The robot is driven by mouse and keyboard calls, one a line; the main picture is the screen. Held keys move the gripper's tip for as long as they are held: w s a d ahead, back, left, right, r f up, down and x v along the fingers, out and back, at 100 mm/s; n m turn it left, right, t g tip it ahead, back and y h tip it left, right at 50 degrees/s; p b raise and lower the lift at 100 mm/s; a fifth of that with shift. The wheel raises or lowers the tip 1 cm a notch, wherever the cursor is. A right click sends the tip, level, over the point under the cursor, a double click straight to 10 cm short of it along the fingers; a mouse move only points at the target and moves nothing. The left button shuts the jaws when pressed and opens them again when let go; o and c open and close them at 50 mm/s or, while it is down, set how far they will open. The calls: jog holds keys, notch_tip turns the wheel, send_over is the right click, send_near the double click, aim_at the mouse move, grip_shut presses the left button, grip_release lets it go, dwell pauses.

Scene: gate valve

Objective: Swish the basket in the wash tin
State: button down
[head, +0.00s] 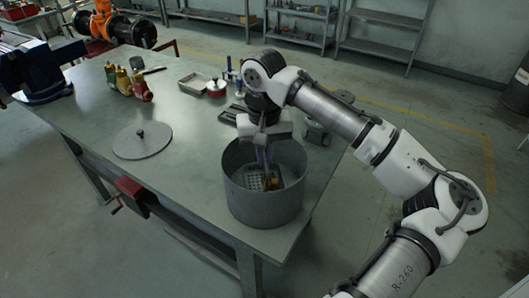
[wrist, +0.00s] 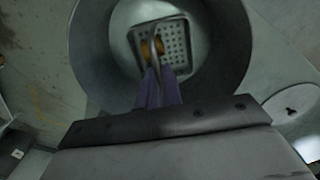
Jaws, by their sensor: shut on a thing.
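The wash tin (head: 264,205) is a large round grey tub near the front right corner of the workbench. The basket (head: 255,182) is a small perforated metal tray with brass-coloured parts in it, inside the tin. In the wrist view the basket (wrist: 176,42) lies within the tin's wall (wrist: 90,50), with a looped handle standing up from it. My gripper (head: 265,160) reaches down into the tin. In the wrist view its fingers (wrist: 158,85) are shut on the basket's handle. I cannot tell whether the basket touches the tin's floor.
The bench left of the tin is clear.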

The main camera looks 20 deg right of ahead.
jog(key=shift+r+p, duration=0.4)
jog(key=shift+r, duration=0.1)
jog(key=shift+f, duration=0.75)
jog(key=shift+r+p, duration=0.6)
jog(key=shift+r, duration=0.15)
jog(key=shift+f, duration=0.15)
